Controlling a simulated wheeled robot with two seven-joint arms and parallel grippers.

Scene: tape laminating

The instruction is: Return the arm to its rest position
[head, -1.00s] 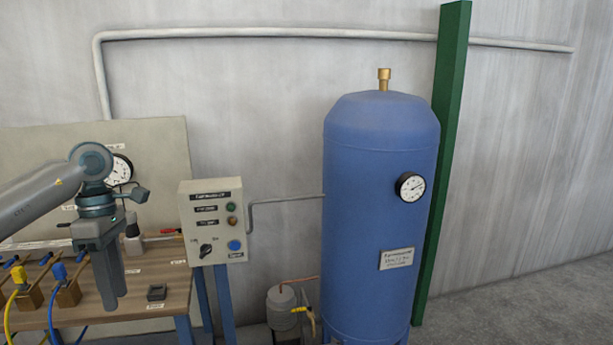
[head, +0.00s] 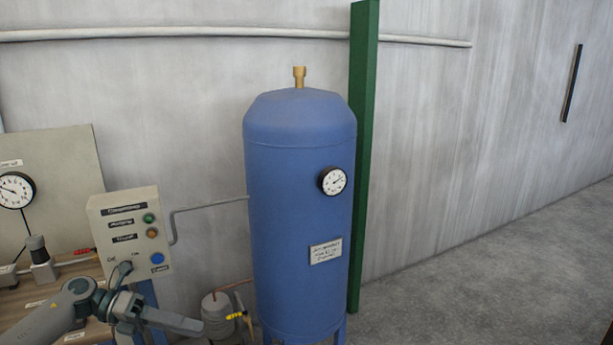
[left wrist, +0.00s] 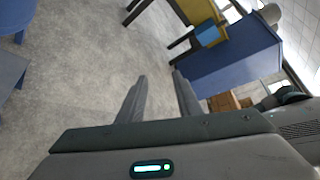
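My left arm comes in at the lower left of the head view. Its gripper (head: 172,325) is in front of and below the control panel (head: 130,235), with its fingers pointing to the right. In the left wrist view the two fingers (left wrist: 160,85) stand apart with only grey floor showing between them, so the gripper is open and empty. My right gripper is in neither view.
A blue tank (head: 300,180) with a gauge stands right of the panel, before a green post (head: 362,150). A small grey vessel (head: 216,312) stands at its foot. The wooden bench (head: 20,300) is at left. Floor (head: 480,280) at right is clear. The wrist view shows blue furniture (left wrist: 235,65).

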